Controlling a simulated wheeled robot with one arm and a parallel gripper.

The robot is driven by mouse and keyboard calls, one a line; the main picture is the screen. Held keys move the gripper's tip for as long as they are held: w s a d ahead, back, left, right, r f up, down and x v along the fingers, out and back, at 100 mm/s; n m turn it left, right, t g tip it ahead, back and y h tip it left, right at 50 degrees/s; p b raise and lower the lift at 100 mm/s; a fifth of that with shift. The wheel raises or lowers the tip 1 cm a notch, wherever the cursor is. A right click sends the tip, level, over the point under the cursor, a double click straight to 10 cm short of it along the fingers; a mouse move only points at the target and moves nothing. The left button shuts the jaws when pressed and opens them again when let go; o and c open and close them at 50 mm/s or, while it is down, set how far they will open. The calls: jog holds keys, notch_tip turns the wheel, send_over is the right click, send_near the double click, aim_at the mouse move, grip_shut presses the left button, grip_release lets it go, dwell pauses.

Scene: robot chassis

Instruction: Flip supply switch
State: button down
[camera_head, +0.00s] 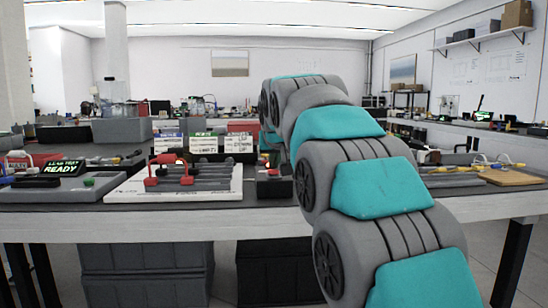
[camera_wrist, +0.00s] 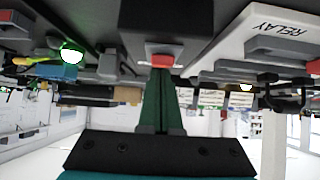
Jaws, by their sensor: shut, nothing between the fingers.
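A dark box with a red switch (camera_wrist: 162,61) on its face is in the upper middle of the wrist view, which looks upside down. This seems to be the supply switch. In the head view a dark box (camera_head: 272,188) with a red top part stands just right of the white board. My gripper (camera_wrist: 160,78) is shut and empty, its green fingers together and pointing at the red switch. The tips are very close to it; I cannot tell whether they touch. In the head view my arm hides the gripper.
A white board (camera_head: 120,192) with red clips and grey parts lies left of the box. Labelled cards (camera_head: 205,143) stand behind. A brown board (camera_head: 512,177) with wires lies to the right on the bench (camera_head: 180,222).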

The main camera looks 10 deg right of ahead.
jog(key=shift+w+r+p, duration=0.2)
jog(key=shift+w+p, duration=0.35)
jog(key=shift+w, duration=0.25)
jog(key=shift+r, duration=0.15)
notch_tip(320, 180, up, 5)
jog(key=p, duration=0.3)
jog(key=shift+w, duration=0.15)
notch_tip(320, 180, up, 5)
send_over(275, 180)
jog(key=shift+r, duration=1)
